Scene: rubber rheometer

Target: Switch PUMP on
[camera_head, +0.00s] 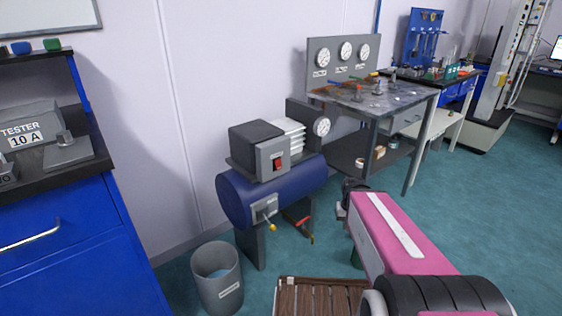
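A compressor-like pump unit with a dark blue tank (240,198) stands by the wall left of centre. On top of it is a dark motor housing with a grey switch box (266,152) on its front. The box carries a red rocker switch (277,164) under a small label too small to read. I cannot tell whether the rocker is on or off. My pink arm reaches in from the lower right. The dark end of my gripper (347,198) is right of the tank, lower than the switch and apart from it in the picture. Its fingers are not clear.
A grey bin (217,279) and a wooden slatted platform (315,298) are on the floor in front. A blue cabinet (75,235) stands at left. A gauge workbench (385,97) stands behind at right. Valves with yellow and red handles project below the tank.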

